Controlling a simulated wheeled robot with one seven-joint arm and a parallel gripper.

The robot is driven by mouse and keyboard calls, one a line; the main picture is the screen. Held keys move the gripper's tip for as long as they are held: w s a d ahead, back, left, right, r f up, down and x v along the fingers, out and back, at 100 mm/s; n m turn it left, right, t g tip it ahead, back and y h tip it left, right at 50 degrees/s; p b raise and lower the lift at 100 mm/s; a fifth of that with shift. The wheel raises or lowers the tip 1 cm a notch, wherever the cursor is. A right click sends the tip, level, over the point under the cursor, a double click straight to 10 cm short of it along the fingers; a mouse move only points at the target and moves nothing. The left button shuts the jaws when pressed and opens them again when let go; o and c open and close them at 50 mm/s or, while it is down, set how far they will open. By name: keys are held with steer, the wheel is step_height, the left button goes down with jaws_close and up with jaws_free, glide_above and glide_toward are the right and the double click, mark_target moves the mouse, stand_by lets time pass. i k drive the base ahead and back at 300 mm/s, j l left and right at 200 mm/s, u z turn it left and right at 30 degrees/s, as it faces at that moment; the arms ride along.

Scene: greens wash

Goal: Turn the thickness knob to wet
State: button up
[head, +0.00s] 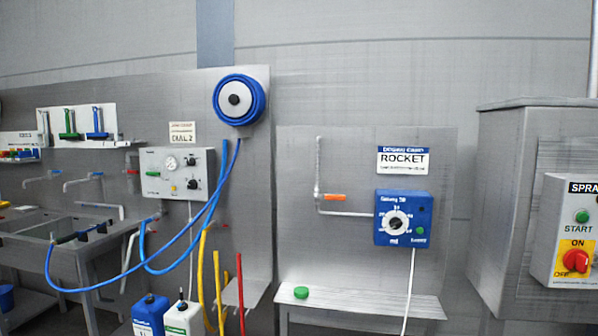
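A blue control box (382,236) hangs on the grey panel below a ROCKET sign. A green button (420,230) sits to the right of the dial. A grey box (203,158) at left also carries a gauge and small knobs. My gripper is not in view.
A metal shelf (375,304) with a green lid (301,292) lies below the blue box. A pipe with an orange handle (334,197) is left of it. A grey cabinet (508,150) with a red ON/OFF switch (575,260) stands right. Hoses and jugs (150,318) are left.

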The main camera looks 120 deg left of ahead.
mark_target(191, 162)
steer(key=u, duration=4.5)
steer(key=i+l+u, duration=0.15)
steer(key=i, duration=2.8)
steer(key=j, duration=0.1)
